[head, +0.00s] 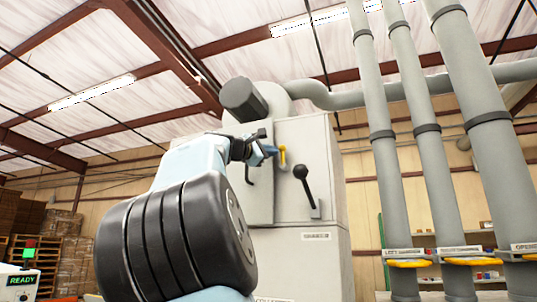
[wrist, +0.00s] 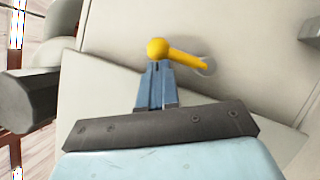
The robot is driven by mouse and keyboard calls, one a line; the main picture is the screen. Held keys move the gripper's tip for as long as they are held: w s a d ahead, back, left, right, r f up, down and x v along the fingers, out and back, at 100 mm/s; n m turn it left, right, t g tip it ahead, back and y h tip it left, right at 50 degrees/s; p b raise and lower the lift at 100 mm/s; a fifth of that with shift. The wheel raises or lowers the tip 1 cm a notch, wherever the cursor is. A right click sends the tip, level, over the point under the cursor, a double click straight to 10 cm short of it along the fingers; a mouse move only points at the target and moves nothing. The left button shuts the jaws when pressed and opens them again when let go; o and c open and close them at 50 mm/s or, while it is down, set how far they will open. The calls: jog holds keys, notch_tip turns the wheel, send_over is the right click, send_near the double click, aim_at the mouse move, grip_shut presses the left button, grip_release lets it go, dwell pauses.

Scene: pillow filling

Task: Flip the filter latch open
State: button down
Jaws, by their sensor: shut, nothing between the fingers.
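A yellow latch handle (head: 283,156) is on the front of a tall light-grey cabinet (head: 300,255). In the wrist view the yellow latch (wrist: 180,53) has a round knob at its left end. Its arm slopes down to the right to a round grey mount on the cabinet face. My gripper (head: 269,151) is shut and empty, reaching up to the left side of the latch. In the wrist view the blue fingers (wrist: 159,66) are together, with their tips right at the underside of the knob. I cannot tell whether they touch it.
A black ball-ended lever (head: 301,172) sticks out of the cabinet right of the latch. A dark cylinder (head: 243,100) is at the cabinet's top. Stacked boxes (head: 60,240) are at the far left.

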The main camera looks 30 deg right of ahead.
jog(key=shift+s+d, duration=0.2)
jog(key=shift+d, duration=0.15)
jog(key=a+f, duration=0.4)
jog(key=a, duration=0.9)
jog(key=shift+s+a+f, duration=0.1)
